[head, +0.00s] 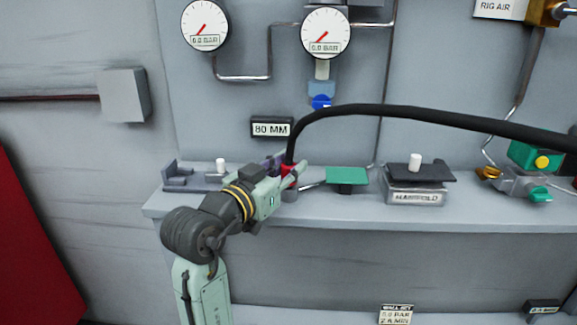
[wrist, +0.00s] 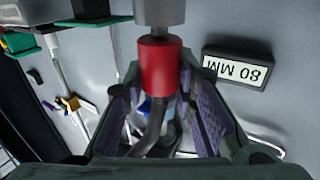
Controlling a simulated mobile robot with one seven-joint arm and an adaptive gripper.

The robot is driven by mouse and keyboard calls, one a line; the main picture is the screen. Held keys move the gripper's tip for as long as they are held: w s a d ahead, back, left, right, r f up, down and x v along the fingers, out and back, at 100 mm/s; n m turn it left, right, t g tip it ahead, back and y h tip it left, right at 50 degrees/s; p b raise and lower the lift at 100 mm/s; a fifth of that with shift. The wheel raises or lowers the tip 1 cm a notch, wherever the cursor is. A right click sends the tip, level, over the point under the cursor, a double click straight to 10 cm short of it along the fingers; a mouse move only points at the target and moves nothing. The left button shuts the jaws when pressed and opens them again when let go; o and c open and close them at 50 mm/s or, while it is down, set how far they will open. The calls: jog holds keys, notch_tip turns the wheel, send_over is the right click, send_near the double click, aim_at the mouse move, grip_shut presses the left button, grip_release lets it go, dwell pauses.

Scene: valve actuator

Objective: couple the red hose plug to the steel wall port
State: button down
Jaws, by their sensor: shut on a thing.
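The red plug (head: 289,177) is at my gripper (head: 286,173), above the shelf in the head view. In the wrist view the red plug (wrist: 159,66) is upright between the two finger pads of my gripper (wrist: 159,84), which is shut on it. The black hose (head: 400,111) rises from the plug and arches off to the right. A grey steel cylinder (wrist: 159,12) adjoins the plug's far end in the wrist view; I cannot tell whether it is the plug's nose or the wall port. My fingers hide this spot in the head view.
The shelf (head: 330,212) carries a dark bracket (head: 178,178) on the left, a green plate (head: 346,175) and the manifold block (head: 415,192) on the right. Above are an "80 MM" sign (head: 271,128), a blue knob (head: 321,101) and two gauges (head: 325,33).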

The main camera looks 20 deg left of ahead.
jog(key=shift+f+b, duration=0.35)
jog(key=shift+f, duration=0.1)
jog(key=c, duration=1.2)
grip_release()
jog(key=shift+c, duration=0.2)
jog(key=v, duration=1.2)
